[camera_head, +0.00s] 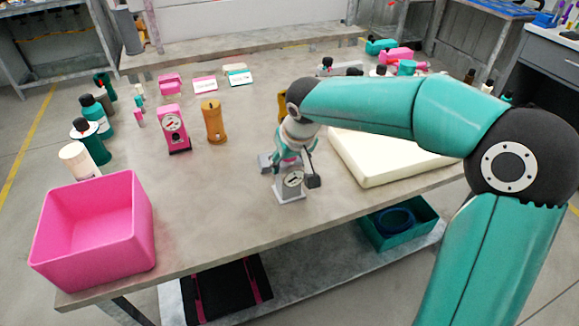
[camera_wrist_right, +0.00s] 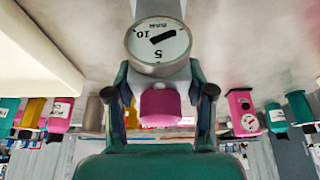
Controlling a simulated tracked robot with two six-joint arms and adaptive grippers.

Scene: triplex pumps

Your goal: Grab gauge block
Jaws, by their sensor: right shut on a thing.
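A grey gauge block (camera_head: 290,188) with a round white dial is upright at the front middle of the table. My right gripper (camera_head: 292,160) comes down on it from above and is shut on its upper part. In the right wrist view, the dial (camera_wrist_right: 158,45) and a pink knob (camera_wrist_right: 160,104) of the block sit between the two fingers of the right gripper (camera_wrist_right: 160,93). I cannot tell whether its base touches the table. A pink gauge block (camera_head: 172,128) with a similar dial stands further left. My left gripper is out of view.
A pink bin (camera_head: 95,235) stands at the table's front left corner. An orange cylinder (camera_head: 213,122) stands behind the grey block. A cream slab (camera_head: 385,155) lies to its right, under my right arm. Bottles (camera_head: 92,143) line the left edge. The table between bin and block is clear.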

